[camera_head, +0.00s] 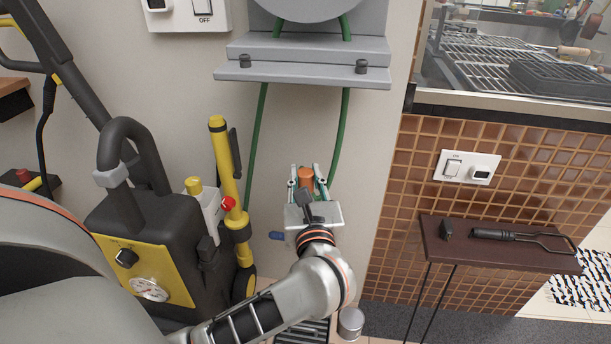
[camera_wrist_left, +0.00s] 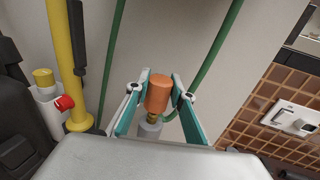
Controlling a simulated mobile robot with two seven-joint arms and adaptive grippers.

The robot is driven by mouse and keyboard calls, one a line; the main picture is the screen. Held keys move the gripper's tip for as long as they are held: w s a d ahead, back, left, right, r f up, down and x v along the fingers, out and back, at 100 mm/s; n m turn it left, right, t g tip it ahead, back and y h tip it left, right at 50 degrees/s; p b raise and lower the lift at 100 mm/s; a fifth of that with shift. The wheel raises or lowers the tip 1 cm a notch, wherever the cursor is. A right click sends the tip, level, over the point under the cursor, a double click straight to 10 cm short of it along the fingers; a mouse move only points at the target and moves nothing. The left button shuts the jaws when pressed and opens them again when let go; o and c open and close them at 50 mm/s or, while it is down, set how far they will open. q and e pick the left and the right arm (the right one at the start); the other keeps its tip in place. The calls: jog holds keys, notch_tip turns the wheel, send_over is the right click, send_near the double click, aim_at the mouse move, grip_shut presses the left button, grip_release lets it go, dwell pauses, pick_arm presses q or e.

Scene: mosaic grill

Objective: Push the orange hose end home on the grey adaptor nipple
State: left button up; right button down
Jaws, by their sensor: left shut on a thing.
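The orange hose end (camera_head: 306,178) is between the fingers of my left gripper (camera_head: 304,184), which is shut on it in front of the wall. In the left wrist view the orange hose end (camera_wrist_left: 158,92) sits between the teal finger pads of the left gripper (camera_wrist_left: 157,90). A brass-coloured piece (camera_wrist_left: 153,117) shows just below it, with a grey cylindrical part (camera_wrist_left: 150,130) under that, possibly the adaptor. Whether the orange end is seated on a nipple cannot be told. My right gripper is not in view.
A green hose (camera_head: 339,140) hangs from the grey wall shelf (camera_head: 300,76). A black and yellow pressure washer (camera_head: 150,255) with a yellow lance (camera_head: 226,170) stands to the left. A brown side table (camera_head: 500,257) with a brush stands right. A metal can (camera_head: 350,322) is on the floor.

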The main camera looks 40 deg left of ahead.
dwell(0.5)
pick_arm(q)
jog(key=shift+f, duration=0.5)
jog(key=shift+f+b, duration=0.9)
jog(key=shift+f, duration=0.25)
jog(key=o, duration=1.1)
jog(key=shift+o, duration=0.2)
